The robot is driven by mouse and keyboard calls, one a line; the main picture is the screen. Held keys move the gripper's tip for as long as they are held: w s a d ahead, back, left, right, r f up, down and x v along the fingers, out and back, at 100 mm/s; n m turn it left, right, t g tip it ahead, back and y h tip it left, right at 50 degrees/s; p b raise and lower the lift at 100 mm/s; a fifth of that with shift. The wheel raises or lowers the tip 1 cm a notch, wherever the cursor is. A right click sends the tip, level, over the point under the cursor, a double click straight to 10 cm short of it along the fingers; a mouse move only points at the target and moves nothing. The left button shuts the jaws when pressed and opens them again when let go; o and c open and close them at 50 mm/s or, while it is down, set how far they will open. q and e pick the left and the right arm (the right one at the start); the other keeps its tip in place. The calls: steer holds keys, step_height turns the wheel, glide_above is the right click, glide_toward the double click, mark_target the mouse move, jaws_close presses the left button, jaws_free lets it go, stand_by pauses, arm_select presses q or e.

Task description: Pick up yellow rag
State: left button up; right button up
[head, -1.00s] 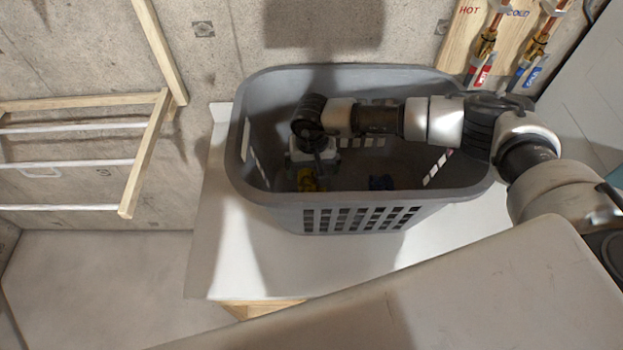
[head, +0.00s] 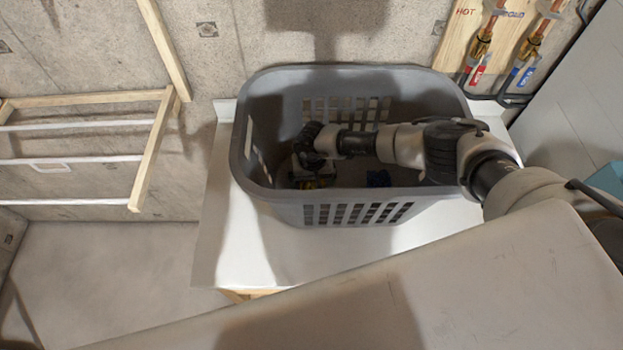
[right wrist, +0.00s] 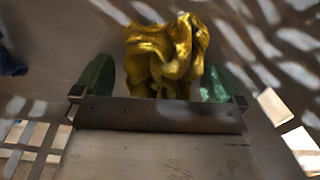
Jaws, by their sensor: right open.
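The crumpled yellow rag (right wrist: 170,48) lies on the floor of the grey laundry basket (head: 360,207). In the right wrist view it sits between and beyond the two green fingertips of my right gripper (right wrist: 155,84), which are spread apart on either side of it. In the head view my right arm reaches over the basket's right side and down into it. The gripper is low near the left front there and mostly hides the rag, with only a little yellow showing (head: 318,184). My left gripper is out of view.
A dark blue cloth (head: 378,178) lies in the basket, right of the rag. The basket stands on a white counter (head: 235,245) against a concrete wall. A wooden drying rack (head: 75,160) hangs at left. Pipes with red and blue valves (head: 490,45) are at back right.

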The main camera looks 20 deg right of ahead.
steer(key=shift+c, duration=0.3)
steer(key=c, duration=0.8)
steer(key=shift+r, duration=0.1)
